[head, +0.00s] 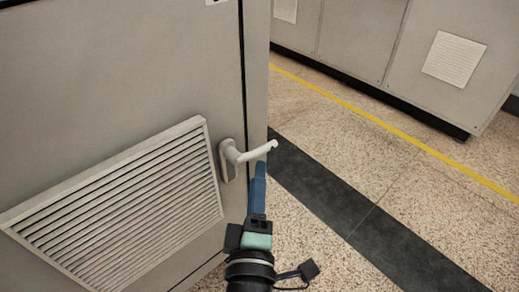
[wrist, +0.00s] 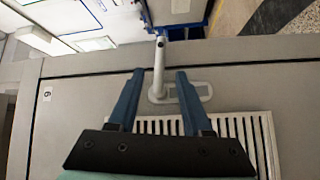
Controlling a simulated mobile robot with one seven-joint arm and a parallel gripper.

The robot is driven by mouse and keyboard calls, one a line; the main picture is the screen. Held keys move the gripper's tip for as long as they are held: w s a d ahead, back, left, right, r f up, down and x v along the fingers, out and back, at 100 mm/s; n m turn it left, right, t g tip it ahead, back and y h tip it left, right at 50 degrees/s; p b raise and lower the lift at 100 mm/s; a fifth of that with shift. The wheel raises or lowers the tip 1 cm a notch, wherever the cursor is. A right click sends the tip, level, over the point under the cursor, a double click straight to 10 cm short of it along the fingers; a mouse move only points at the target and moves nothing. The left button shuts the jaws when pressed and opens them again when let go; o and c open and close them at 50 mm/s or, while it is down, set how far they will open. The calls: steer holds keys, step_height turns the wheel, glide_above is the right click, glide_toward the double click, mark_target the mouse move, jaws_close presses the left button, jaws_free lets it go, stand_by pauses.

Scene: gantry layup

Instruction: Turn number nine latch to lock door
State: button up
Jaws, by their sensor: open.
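The latch (head: 250,152) is a pale lever handle on the grey cabinet door (head: 120,80), near the door's right edge. In the head view its lever sticks out to the right, roughly level. My gripper (head: 259,168) has blue fingers and reaches up from below, with its tips just under the lever. In the wrist view my gripper (wrist: 160,75) is open, and the latch lever (wrist: 159,62) shows between its two fingers with a gap on each side. The latch's oval base plate (wrist: 198,91) lies partly behind the right finger.
A slatted vent (head: 120,205) is on the door, left of the latch. Another grey cabinet (head: 370,40) stands across the aisle. The speckled floor between them, with a dark strip (head: 350,205) and a yellow line (head: 400,145), is clear.

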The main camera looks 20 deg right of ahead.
mark_target(260, 147)
steer(key=b+x, duration=0.2)
steer(key=x, duration=0.5)
steer(key=shift+w+d, duration=0.15)
steer(key=shift+w, duration=0.2)
jaws_close()
stand_by(1.1)
